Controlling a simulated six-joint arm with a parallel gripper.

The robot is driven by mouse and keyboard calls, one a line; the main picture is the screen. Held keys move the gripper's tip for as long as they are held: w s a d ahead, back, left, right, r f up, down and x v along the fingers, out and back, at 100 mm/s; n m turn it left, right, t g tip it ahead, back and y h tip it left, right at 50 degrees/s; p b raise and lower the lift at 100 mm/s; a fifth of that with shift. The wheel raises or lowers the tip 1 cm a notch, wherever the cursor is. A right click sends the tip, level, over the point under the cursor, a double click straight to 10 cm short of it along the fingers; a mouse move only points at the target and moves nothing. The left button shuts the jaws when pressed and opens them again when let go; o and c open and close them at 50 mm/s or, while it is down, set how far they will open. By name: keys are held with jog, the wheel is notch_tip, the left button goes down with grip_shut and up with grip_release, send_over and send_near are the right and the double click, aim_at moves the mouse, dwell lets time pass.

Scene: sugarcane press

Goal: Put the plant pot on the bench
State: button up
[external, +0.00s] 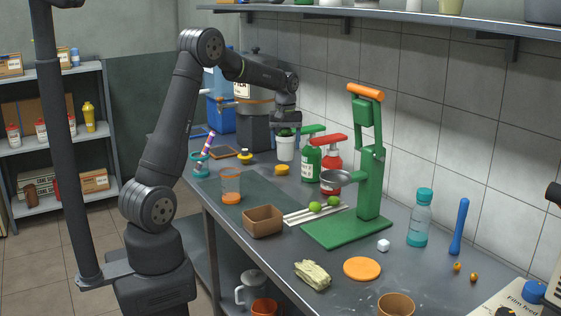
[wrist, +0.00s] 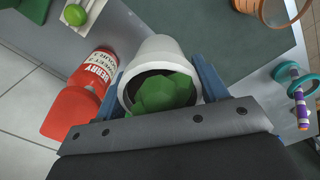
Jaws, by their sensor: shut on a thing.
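The plant pot (external: 285,149) is white with a green plant in it. In the external view it is upright at the far part of the bench (external: 325,275), left of the green bottle. My gripper (external: 286,128) is over it from above. In the wrist view the pot (wrist: 158,52) sits between the blue fingers of my gripper (wrist: 163,82), which is shut on it. The plant hides part of the pot's inside. I cannot tell whether the pot's base touches the bench.
A green bottle (external: 312,163) and a red bottle (external: 331,173) stand close to the pot's right. A large dark pot (external: 253,130) stands behind left. The dark mat (external: 262,193) has bare room.

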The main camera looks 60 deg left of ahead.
jog(key=d+r+m, duration=0.3)
jog(key=d+m, duration=0.1)
jog(key=d, duration=0.6)
jog(key=d+r+m, duration=0.3)
jog(key=d+m, duration=0.1)
jog(key=d, duration=0.6)
jog(key=d+r+m, duration=0.4)
jog(key=d, duration=0.6)
jog(key=s+d+f+m, duration=0.1)
jog(key=d+f, duration=0.2)
jog(key=d, duration=0.9)
jog(key=d+f, duration=0.4)
jog(key=d, duration=0.8)
jog(key=s+d+f, duration=0.4)
jog(key=s+d, duration=0.1)
jog(key=d, duration=0.5)
jog(key=s+d+f, duration=0.3)
jog(key=s+d, duration=0.3)
jog(key=d, duration=0.5)
send_over(435, 306)
notch_tip(435, 306, down, 8)
jog(key=r, duration=0.1)
jog(key=shift+m, duration=0.4)
jog(key=shift+s+f, duration=0.1)
jog(key=shift+f, duration=2)
jog(key=shift+f, duration=0.15)
